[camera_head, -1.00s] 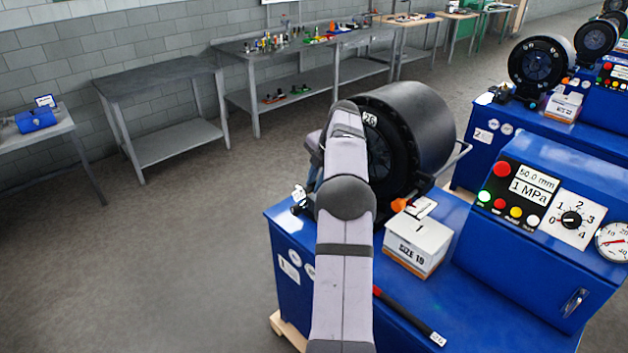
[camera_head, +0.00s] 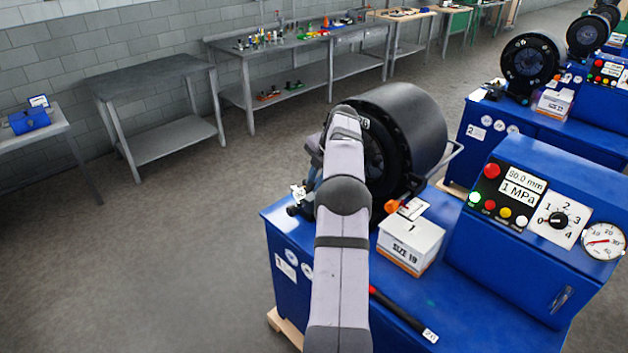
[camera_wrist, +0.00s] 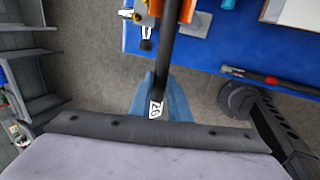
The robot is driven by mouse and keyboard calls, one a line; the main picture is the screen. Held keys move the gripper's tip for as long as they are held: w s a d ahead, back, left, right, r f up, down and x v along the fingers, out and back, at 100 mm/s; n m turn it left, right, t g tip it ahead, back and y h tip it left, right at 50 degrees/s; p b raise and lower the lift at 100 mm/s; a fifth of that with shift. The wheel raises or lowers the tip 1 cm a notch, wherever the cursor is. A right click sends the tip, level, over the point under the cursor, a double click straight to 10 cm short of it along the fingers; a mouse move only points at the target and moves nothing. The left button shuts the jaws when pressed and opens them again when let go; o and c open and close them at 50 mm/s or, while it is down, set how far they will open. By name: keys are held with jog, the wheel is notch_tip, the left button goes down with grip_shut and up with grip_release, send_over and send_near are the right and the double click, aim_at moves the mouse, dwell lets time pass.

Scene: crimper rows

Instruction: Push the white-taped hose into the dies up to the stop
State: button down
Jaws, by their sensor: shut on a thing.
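My gripper (camera_wrist: 163,92) has blue fingers shut on a black hose (camera_wrist: 170,55). The hose shows a white end label and runs away from me toward the top edge of the wrist view, where its far end is out of frame. In the head view my arm hides the hose and most of the gripper. The crimper (camera_head: 408,125) is a large black drum on a blue bench. Its round die opening (camera_head: 374,165) is partly hidden behind my arm, so I cannot tell how deep the hose sits in the dies.
A second black hose (camera_head: 402,312) with a red band lies on the blue bench. A white SIZE 19 box (camera_head: 410,245) stands beside the crimper. The control panel (camera_head: 520,195) reads 50.0 mm and 1 MPa. Grey tables (camera_head: 150,75) stand along the wall; the floor at left is clear.

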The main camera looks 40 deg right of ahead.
jog(key=shift+d+r, duration=0.1)
jog(key=shift+d, duration=0.1)
jog(key=shift+d+p, duration=0.3)
jog(key=shift+p, duration=0.3)
jog(key=shift+d+p, duration=0.2)
jog(key=shift+p, duration=0.1)
jog(key=shift+c, duration=1.9)
grip_release()
jog(key=p+v, duration=0.1)
jog(key=v, duration=0.5)
jog(key=shift+s+r, duration=0.15)
jog(key=shift+r, duration=0.2)
